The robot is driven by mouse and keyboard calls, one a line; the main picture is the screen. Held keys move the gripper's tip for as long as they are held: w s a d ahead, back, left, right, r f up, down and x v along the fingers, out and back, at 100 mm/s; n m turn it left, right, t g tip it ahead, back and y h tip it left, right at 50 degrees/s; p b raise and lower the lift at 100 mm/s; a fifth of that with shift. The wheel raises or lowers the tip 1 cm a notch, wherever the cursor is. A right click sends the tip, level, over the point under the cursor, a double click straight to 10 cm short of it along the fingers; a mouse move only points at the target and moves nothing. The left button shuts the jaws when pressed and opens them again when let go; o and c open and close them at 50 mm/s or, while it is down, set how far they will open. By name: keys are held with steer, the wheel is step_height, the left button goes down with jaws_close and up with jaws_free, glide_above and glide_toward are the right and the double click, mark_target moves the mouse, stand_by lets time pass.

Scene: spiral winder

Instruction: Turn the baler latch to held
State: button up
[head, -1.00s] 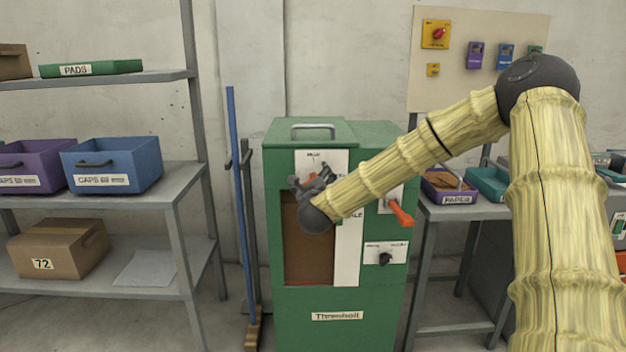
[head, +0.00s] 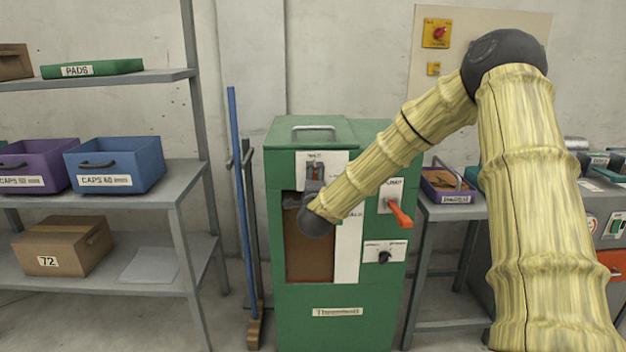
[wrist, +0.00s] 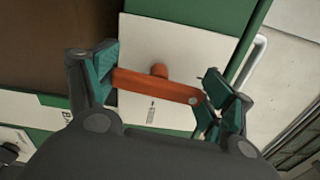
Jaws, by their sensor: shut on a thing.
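The green baler (head: 340,299) stands upright in the middle of the head view. A white plate near its top carries the orange latch (wrist: 150,86), a flat bar with a short round stub on its upper side in the wrist view. My gripper (head: 313,175) is at this plate and hides most of the latch in the head view. In the wrist view, my gripper's fingers (wrist: 160,92) are at the two ends of the bar, shut on the latch. The plate's lettering is too small to read, so I cannot tell which mark the latch points at.
An orange lever (head: 400,214) juts out at the baler's right side, above a black selector knob (head: 384,257). A blue pole (head: 238,190) stands left of the baler. Shelves (head: 175,185) with bins are at the left; a grey table (head: 455,212) is at the right.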

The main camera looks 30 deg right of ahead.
steer(key=shift+n, duration=0.6)
steer(key=o, duration=0.9)
steer(key=shift+f, duration=0.1)
steer(key=shift+o, duration=0.2)
steer(key=v, duration=1.2)
